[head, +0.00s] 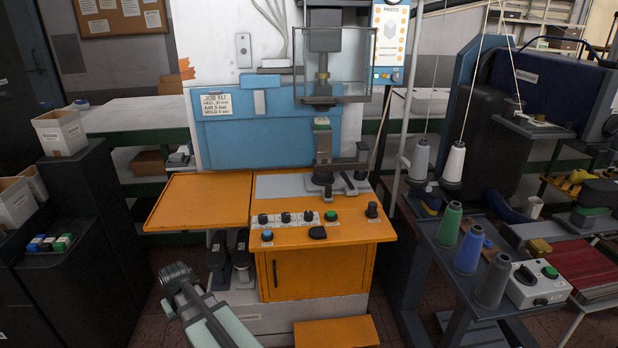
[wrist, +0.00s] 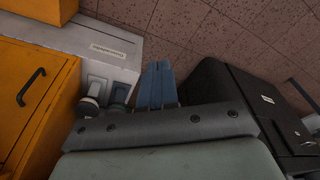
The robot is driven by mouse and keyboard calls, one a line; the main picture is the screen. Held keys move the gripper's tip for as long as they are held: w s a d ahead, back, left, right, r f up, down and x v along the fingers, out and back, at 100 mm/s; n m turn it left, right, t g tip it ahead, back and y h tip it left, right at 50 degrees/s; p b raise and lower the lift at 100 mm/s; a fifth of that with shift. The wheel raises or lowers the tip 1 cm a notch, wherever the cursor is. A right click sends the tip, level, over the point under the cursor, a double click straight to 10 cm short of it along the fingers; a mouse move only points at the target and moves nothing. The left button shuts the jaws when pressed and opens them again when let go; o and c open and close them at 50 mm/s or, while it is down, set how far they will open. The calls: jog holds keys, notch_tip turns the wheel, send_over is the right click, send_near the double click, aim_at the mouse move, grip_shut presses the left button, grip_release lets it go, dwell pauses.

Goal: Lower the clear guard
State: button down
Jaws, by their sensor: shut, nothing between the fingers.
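The clear guard (head: 354,62) is a see-through box with thin dark edges on the orange and blue machine in the head view. It is raised around the upper press head (head: 323,45), its lower edge above the shoe last fixture (head: 322,150). The fixture stands uncovered on the machine's bed. My gripper (head: 172,274) is low at the front left of the machine, well below and away from the guard. In the wrist view my gripper (wrist: 157,70) has its fingers together, empty, pointing toward the floor. The guard is not in the wrist view.
An orange side shelf (head: 198,200) juts out left above my gripper. Knobs and buttons (head: 310,217) line the machine's front panel. A thread stand with cones (head: 448,224) is at the right. A dark cabinet (head: 85,210) is at the left. Floor shows between cabinet and machine.

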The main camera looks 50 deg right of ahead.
jog(key=w+d+r+m+t+h, duration=0.1)
jog(key=w+d+r+m+t, duration=0.15)
jog(key=d+r, duration=1.25)
jog(key=w+d+r+m+t+h, duration=0.1)
jog(key=w+d+r+t+h, duration=0.15)
jog(key=d+r, duration=1.2)
jog(key=s+d+r+m+h, duration=0.1)
jog(key=s+d+r, duration=0.45)
jog(key=r, duration=0.65)
jog(key=s+d+r+m+t+h, duration=0.15)
jog(key=s+d+r, duration=0.4)
jog(key=r, duration=0.55)
jog(key=s+d+r+m+g+h, duration=0.15)
jog(key=s+d+r, duration=0.4)
jog(key=r, duration=0.65)
send_near(309, 96)
jog(key=shift+n+t, duration=0.25)
jog(key=shift+t, duration=0.25)
jog(key=shift+w+d+f, duration=0.15)
jog(key=shift+w+f, duration=0.05)
jog(key=shift+f, duration=0.55)
jog(key=shift+w+d+f, duration=0.15)
jog(key=shift+w+f, duration=0.1)
jog(key=shift+f, duration=0.45)
jog(key=shift+w+d+f, duration=0.1)
jog(key=shift+w+f, duration=0.1)
jog(key=shift+f, duration=0.55)
